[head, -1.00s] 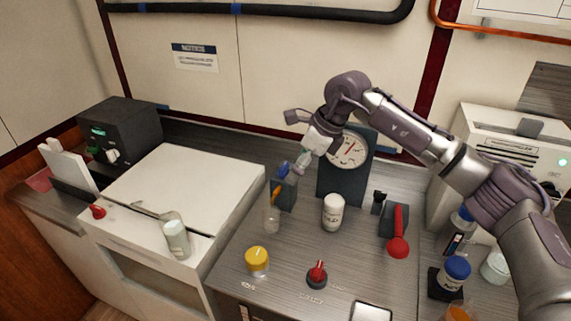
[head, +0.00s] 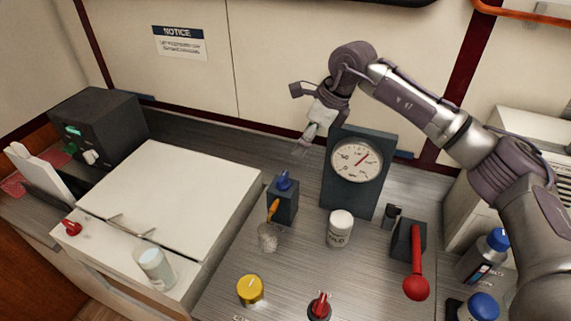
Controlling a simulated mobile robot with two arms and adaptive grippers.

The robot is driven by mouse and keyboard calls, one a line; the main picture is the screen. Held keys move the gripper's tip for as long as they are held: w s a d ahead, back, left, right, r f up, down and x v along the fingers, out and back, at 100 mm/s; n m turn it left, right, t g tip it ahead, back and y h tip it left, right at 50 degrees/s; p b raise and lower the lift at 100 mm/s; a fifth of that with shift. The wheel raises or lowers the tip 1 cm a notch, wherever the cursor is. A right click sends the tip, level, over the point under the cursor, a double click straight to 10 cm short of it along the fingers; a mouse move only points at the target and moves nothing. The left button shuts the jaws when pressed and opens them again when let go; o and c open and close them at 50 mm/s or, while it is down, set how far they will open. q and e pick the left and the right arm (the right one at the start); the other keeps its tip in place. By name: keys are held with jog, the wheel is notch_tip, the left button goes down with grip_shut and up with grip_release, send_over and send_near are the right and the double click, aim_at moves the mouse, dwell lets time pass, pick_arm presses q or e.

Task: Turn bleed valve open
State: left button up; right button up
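A dark block (head: 283,207) with a blue knob (head: 284,181) on top and an orange spout (head: 273,209) stands left of the gauge; it looks like the bleed valve, though I cannot read a label. A small clear cup (head: 268,238) stands below the spout. My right gripper (head: 303,147) hangs above and slightly right of the blue knob, apart from it. Its fingers are small and seen from the side, so I cannot tell whether they are open. I see nothing held in it. My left gripper is not in view.
The dial gauge (head: 357,162) stands right of the valve, with a white canister (head: 339,229) in front. A red-handled lever (head: 416,279), a yellow knob (head: 250,291) and a red knob (head: 319,307) are nearby. A white-topped cabinet (head: 180,195) lies left.

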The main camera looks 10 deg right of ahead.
aim_at(284, 176)
jog(key=p+x, duration=0.1)
jog(key=x, duration=0.2)
jog(key=p+x, duration=0.1)
jog(key=x, duration=0.3)
jog(key=p+x, duration=0.2)
jog(key=x, duration=0.2)
jog(key=shift+s+a+f, duration=0.15)
jog(key=shift+s+a, duration=0.2)
jog(key=shift+a, duration=0.05)
jog(key=shift+a+f, duration=0.15)
jog(key=shift+f, duration=0.15)
jog(key=shift+w+f, duration=0.1)
jog(key=shift+f, duration=0.2)
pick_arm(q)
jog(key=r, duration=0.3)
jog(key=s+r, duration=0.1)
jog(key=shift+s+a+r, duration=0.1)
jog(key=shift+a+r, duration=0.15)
pick_arm(e)
jog(key=shift+f, duration=0.1)
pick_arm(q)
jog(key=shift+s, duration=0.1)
